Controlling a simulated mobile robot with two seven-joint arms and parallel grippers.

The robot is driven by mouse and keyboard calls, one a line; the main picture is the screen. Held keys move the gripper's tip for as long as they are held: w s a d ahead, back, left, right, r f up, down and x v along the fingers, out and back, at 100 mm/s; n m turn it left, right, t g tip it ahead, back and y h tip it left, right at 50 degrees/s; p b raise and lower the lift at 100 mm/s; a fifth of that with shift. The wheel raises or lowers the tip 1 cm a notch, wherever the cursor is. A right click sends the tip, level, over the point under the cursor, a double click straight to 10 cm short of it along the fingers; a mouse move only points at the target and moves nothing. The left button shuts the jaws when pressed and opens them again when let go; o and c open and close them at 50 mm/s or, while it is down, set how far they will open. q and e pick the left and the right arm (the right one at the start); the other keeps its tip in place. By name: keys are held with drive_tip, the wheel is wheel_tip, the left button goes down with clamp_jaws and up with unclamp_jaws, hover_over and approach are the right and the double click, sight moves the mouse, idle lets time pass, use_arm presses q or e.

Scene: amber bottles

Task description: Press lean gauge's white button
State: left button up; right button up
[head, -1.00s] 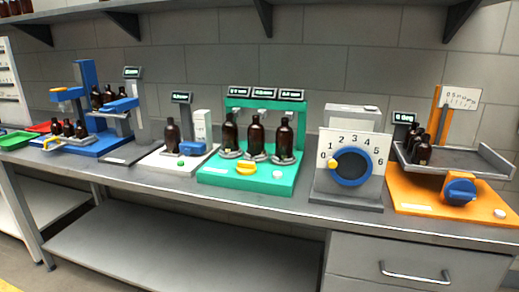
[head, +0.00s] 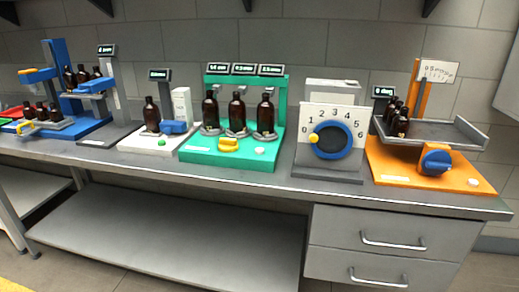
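The orange device (head: 397,168) at the right end of the bench looks like the lean gauge. It has a tilted grey tray (head: 440,131) with several amber bottles (head: 399,122) at its left side, a white scale plate (head: 438,72) on an orange post, and a small dark display (head: 383,92). A blue knob (head: 436,162) sits on its front. Its small white button (head: 473,182) is at the front right corner of the orange base, with nothing over it. Neither of my grippers shows in the head view.
Left of it stand a grey device with a numbered dial (head: 331,139), a green station (head: 218,154) with bottles and its own pale button (head: 260,151), a white station (head: 150,141) and a blue stand (head: 60,90). Drawers (head: 390,235) are below the bench (head: 280,186).

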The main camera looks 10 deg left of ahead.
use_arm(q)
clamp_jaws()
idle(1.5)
